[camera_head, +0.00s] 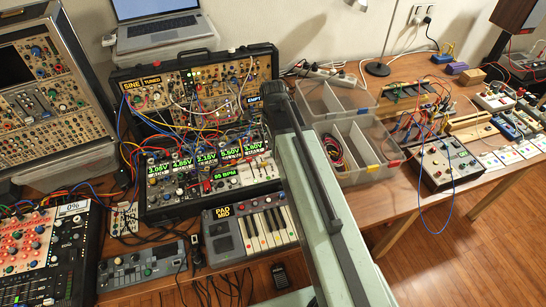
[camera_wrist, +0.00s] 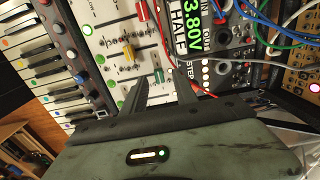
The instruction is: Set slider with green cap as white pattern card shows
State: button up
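In the wrist view, the slider with the green cap (camera_wrist: 158,75) sits on a white panel (camera_wrist: 110,15) with several sliders. My gripper (camera_wrist: 161,84) is open, its two dark fingers apart on either side of the green cap. I cannot tell whether they touch it. Near it on the panel are a red cap (camera_wrist: 142,11) and a yellow cap (camera_wrist: 128,51). In the head view the panel (camera_head: 259,170) is partly hidden by my arm. Several small white cards with marks (camera_head: 491,161) lie at the right table edge; I cannot tell which is the pattern card.
A small keyboard (camera_head: 268,230) stands in front of the panel. Modules with voltage displays (camera_head: 205,172) and many loose cables crowd close by. Clear bins (camera_head: 345,100) stand right of my arm. Bare wood (camera_head: 395,205) shows at the table's front right.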

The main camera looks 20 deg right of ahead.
jog(key=shift+f+b, duration=0.35)
jog(key=shift+f, duration=0.6)
jog(key=shift+r, duration=0.1)
grip_shut()
dwell(0.5)
